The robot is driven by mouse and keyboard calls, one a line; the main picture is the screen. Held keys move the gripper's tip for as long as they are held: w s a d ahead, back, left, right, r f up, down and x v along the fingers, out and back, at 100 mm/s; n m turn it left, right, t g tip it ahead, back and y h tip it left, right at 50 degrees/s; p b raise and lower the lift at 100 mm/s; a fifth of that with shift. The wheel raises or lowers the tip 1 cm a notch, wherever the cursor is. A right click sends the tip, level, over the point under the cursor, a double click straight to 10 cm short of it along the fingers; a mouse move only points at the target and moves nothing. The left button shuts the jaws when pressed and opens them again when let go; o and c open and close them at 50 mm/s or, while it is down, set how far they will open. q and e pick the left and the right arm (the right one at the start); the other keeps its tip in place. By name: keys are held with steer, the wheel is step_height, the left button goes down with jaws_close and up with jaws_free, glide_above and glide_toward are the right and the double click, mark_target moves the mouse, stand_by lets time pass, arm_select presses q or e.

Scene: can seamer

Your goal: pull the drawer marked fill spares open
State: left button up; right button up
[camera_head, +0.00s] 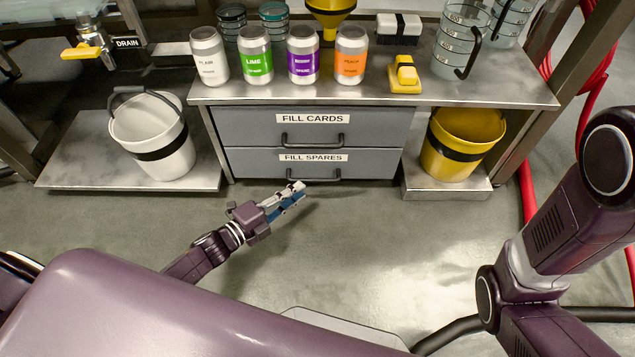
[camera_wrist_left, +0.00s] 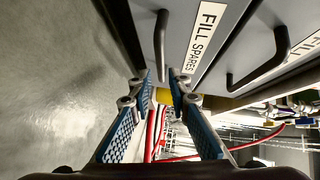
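The fill spares drawer (camera_head: 246,167) is the lower grey drawer under the bench, and it looks closed. Its dark bar handle (camera_head: 322,179) is below the label. In the left wrist view, the handle (camera_wrist_left: 161,42) lies ahead of the fingertips, roughly in line with the gap between them. My left gripper (camera_head: 299,189) is open, just in front of the handle at its left half; it also shows in the left wrist view (camera_wrist_left: 160,77). I cannot tell whether a finger touches the handle. My right gripper is out of view.
The closed fill cards drawer (camera_head: 245,128) is directly above. A white bucket (camera_head: 155,140) stands at left and a yellow bucket (camera_head: 460,145) at right. The floor before the drawers is clear.

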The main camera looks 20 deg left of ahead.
mark_target(315, 179)
arm_select(q)
steer(key=b+x, duration=0.3)
steer(key=x, duration=0.3)
steer(key=shift+w+f, duration=0.1)
steer(key=shift+w, duration=0.05)
steer(key=shift+w+d+b, duration=0.3)
steer(key=shift+w+b, duration=0.1)
steer(key=shift+w, duration=0.1)
jaws_close()
